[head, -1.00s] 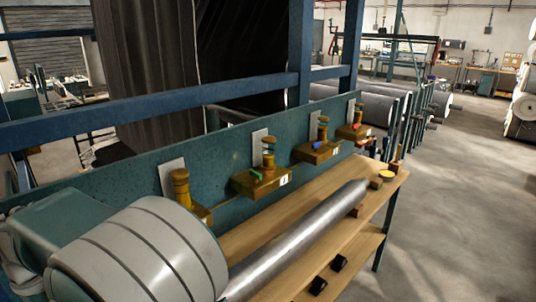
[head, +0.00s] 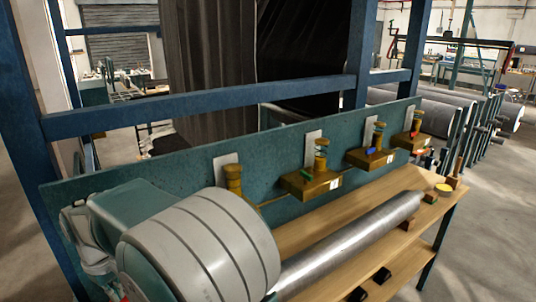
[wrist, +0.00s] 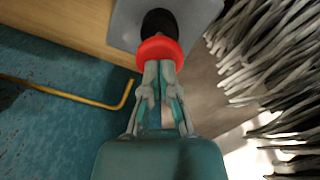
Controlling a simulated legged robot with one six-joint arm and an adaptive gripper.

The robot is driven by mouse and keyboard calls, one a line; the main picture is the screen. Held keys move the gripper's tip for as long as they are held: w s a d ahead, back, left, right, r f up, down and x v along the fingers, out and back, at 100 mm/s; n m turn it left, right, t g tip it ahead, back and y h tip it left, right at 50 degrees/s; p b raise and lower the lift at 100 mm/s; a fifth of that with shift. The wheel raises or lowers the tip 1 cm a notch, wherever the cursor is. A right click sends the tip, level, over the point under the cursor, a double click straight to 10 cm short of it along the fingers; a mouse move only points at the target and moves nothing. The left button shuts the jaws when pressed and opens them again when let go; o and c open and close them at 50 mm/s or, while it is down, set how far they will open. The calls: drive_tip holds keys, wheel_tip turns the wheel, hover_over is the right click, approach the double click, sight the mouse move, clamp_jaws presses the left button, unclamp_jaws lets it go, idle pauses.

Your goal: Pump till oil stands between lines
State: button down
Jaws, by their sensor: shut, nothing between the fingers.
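Several brass oiler units stand along a teal beam (head: 270,190) in the head view. One has a green lever (head: 306,174), one a blue lever (head: 369,151), one a red part (head: 413,134). A brass post (head: 234,180) stands at the near end. Oil and marking lines are too small to make out. In the wrist view my gripper (wrist: 161,66) is shut and empty. Its fingertips reach a red disc (wrist: 159,52) with a black knob (wrist: 158,22) beyond it; I cannot tell whether they touch. My gripper does not clearly show in the head view.
A wooden bench (head: 290,240) runs along the beam with a steel roll (head: 350,230) on it. Small black blocks (head: 381,275) lie on its lower shelf. A thin yellow pipe (wrist: 70,95) runs at left in the wrist view. Floor is open at the right.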

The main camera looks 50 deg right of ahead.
drive_tip(key=shift+f, duration=1.8)
drive_tip(key=shift+r, duration=4.5)
